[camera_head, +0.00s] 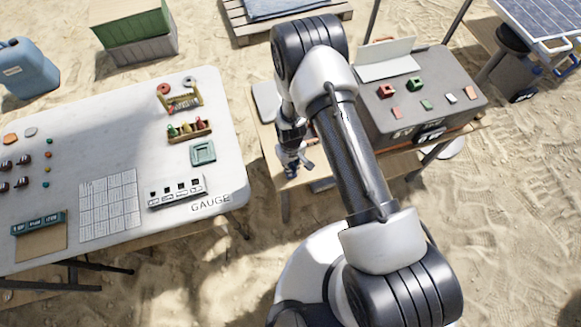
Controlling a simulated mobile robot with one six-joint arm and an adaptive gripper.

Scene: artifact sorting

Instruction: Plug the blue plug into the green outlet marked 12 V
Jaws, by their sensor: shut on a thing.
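My gripper (291,166) hangs over the left part of the wooden table, beside the grey box. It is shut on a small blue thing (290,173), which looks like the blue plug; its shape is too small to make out. The grey box (455,69) bears a raised red block (386,91) and a raised green block (414,84), with flat red, green, white and orange pieces near its front edge. The green block may be the green outlet, but I cannot read a 12 V mark on it. White lettering on the box front is only partly legible. My gripper is apart from the box.
My arm crosses the middle and hides part of the wooden table (262,133). A white table (100,150) with a gauge strip (177,192), racks and small pieces stands at left. A solar panel (545,25) is at upper right. Sand lies between the tables.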

